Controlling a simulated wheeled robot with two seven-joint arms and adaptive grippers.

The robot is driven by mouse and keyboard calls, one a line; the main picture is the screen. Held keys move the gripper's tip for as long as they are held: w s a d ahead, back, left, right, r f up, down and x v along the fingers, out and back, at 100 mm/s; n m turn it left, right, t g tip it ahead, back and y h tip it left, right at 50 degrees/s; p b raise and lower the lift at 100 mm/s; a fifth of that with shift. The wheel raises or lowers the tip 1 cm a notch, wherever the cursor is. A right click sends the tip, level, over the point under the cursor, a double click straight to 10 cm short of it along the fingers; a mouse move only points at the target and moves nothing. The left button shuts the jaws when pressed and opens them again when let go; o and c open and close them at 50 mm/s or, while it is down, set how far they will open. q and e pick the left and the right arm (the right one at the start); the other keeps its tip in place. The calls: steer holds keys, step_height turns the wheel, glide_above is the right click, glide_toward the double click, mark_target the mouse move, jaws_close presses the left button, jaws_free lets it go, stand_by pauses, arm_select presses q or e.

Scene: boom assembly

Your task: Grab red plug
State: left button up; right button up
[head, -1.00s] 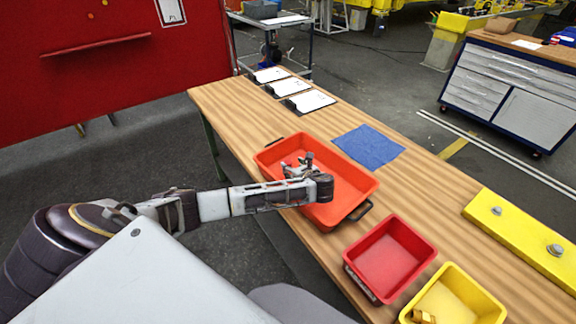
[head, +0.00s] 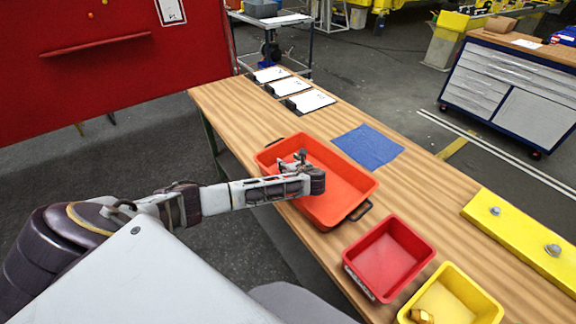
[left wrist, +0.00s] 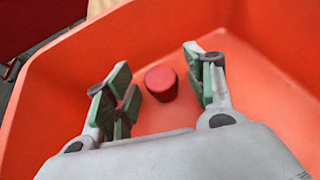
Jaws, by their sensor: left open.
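The red plug (left wrist: 161,83) is a short red cylinder on the floor of the orange tray. In the left wrist view it lies between my open left fingers, a little beyond their tips, with no contact visible. My left gripper (left wrist: 162,85) points down into the tray and is empty. In the head view my left gripper (head: 290,162) is over the orange tray (head: 345,190), and the plug is not visible there. My right gripper is in neither view.
A red bin (head: 390,258) and a yellow bin (head: 455,298) with a brass-coloured part stand right of the tray. A blue cloth (head: 368,146) lies behind it. A yellow bar (head: 525,238) with bolts lies at the right. Clipboards (head: 310,101) lie at the far end.

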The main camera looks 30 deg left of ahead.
arm_select(q)
steer(key=c, duration=0.9)
steer(key=shift+o, duration=0.2)
steer(key=shift+r, duration=0.15)
step_height(320, 180, up, 10)
steer(key=shift+b, duration=0.3)
stand_by(0.4)
